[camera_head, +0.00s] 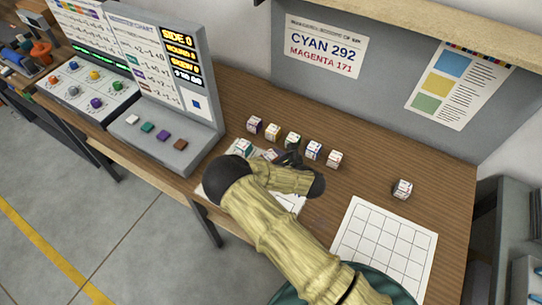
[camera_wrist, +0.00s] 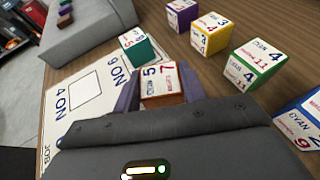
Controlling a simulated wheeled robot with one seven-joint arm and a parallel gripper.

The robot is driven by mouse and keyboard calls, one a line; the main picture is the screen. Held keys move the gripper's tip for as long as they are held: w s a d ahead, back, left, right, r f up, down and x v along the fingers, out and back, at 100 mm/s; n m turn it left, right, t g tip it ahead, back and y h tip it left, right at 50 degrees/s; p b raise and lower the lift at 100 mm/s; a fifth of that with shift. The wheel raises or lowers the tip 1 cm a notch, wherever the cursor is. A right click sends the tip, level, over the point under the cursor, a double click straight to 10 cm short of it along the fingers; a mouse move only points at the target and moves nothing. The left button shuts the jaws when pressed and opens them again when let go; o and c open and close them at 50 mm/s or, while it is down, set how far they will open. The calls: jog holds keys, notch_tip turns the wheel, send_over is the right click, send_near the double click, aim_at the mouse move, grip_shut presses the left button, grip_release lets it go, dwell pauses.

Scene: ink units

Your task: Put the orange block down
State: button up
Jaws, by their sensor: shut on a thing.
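The orange block (camera_wrist: 163,99) has a white top reading cyan 5 and magenta 7, with orange-brown sides. My gripper (camera_wrist: 160,82) is shut on it, one purple-grey finger on each side. In the head view my gripper (camera_head: 283,157) is over the far end of a white sheet (camera_head: 288,203), mostly behind my arm. The sheet (camera_wrist: 62,130) shows in the wrist view with an outlined square and the marks NO 4 and NO 6. A teal block (camera_wrist: 139,48) stands just beyond the held block. I cannot tell if the orange block touches the surface.
Several labelled blocks stand in a row behind my gripper, including purple (camera_head: 254,124), yellow (camera_wrist: 212,33), green (camera_wrist: 257,62) and blue (camera_head: 313,150). One block (camera_head: 402,189) stands apart at right, near a grid sheet (camera_head: 385,246). A grey console (camera_head: 181,152) stands at left.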

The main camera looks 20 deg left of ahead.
jog(key=shift+f+b, duration=0.45)
jog(key=shift+f, duration=0.15)
jog(key=o, duration=1.1)
jog(key=shift+c, duration=0.2)
jog(key=shift+d, duration=0.1)
jog(key=b+v, duration=0.2)
jog(key=v, duration=1.2)
jog(key=shift+s+d+r+b, duration=0.15)
jog(key=shift+d+b, duration=0.1)
jog(key=shift+b, duration=0.15)
jog(key=shift+v, duration=1.35)
jog(key=shift+a+r, duration=0.1)
